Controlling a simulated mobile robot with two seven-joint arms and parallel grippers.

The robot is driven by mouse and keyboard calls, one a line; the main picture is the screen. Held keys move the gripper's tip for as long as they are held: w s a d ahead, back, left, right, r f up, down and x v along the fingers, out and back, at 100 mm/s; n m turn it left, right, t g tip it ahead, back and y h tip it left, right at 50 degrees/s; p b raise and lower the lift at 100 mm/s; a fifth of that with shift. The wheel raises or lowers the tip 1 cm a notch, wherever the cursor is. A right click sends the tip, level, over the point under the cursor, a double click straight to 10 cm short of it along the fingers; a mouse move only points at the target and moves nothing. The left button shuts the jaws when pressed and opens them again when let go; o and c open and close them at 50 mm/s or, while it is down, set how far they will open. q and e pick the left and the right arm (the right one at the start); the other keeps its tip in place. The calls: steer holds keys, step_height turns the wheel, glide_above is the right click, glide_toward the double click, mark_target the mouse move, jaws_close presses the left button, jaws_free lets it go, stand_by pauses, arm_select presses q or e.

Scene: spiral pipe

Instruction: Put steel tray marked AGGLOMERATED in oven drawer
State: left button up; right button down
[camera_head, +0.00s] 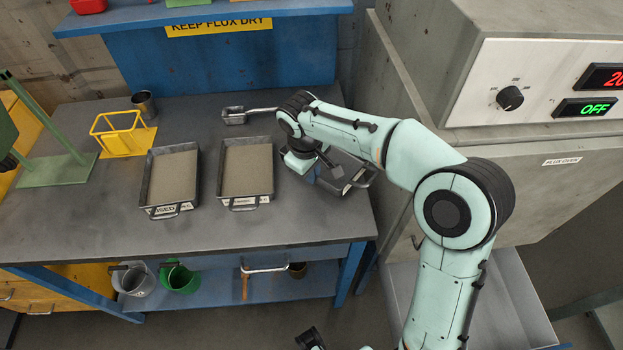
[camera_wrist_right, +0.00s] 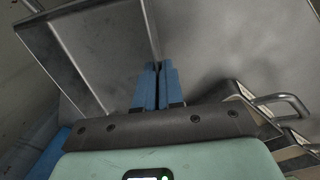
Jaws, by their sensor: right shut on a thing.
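My right gripper (camera_head: 313,174) is at the right end of the bench, pointing down, its blue fingers close together. In the right wrist view the fingers (camera_wrist_right: 157,88) are shut on the thin steel wall of a tray (camera_wrist_right: 95,55). That steel tray (camera_head: 347,182) is mostly hidden by my wrist; its label is unreadable. Two more steel trays, left (camera_head: 172,177) and middle (camera_head: 246,167), hold grey granules; their front labels are too small to read surely. The flux oven (camera_head: 535,150) stands at the right. Below it, a grey metal surface (camera_head: 515,305) looks like its open drawer, partly behind my arm.
The bench (camera_head: 100,225) is clear at its front. A small steel scoop (camera_head: 235,117), a metal cup (camera_head: 144,103) and a yellow wire holder (camera_head: 122,135) stand behind the trays. Grey (camera_head: 135,282) and green (camera_head: 180,278) buckets sit on the lower shelf. The oven side is close to my arm.

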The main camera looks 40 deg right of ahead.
steer(key=shift+f, duration=1.3)
steer(key=c, duration=1.3)
jaws_free()
steer(key=shift+f, duration=0.15)
steer(key=shift+o, duration=0.2)
step_height(320, 180, up, 12)
steer(key=a+p, duration=0.2)
steer(key=shift+s, duration=0.3)
